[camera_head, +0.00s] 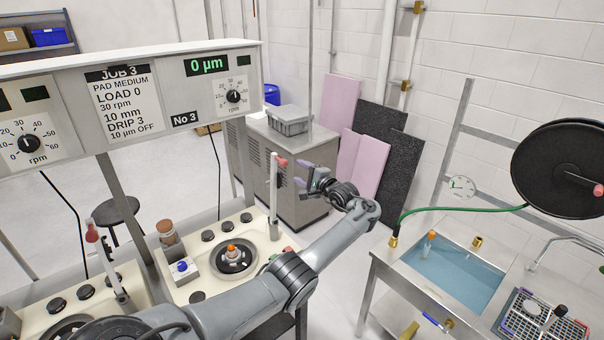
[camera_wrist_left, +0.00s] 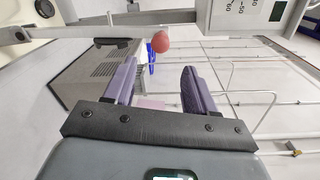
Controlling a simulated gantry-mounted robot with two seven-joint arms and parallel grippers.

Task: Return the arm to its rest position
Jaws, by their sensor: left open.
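My left arm (camera_head: 330,240) reaches from the bottom left up toward the middle of the head view. My left gripper (camera_head: 305,176) is raised beside the upright post of the polishing machine, apart from it as far as I can see. In the left wrist view the two purple fingers of the gripper (camera_wrist_left: 158,88) stand wide apart, with nothing between them. A red-tipped lever (camera_head: 281,162) on the post shows just left of the gripper; a red knob (camera_wrist_left: 160,41) shows beyond the fingers. My right gripper is not in view.
The machine deck (camera_head: 205,285) with a round dark plate (camera_head: 216,264) lies below left of the gripper. A grey cabinet (camera_head: 300,165) stands behind. A blue water sink (camera_head: 455,275) and a black hose reel (camera_head: 560,165) are at the right. Floor between is clear.

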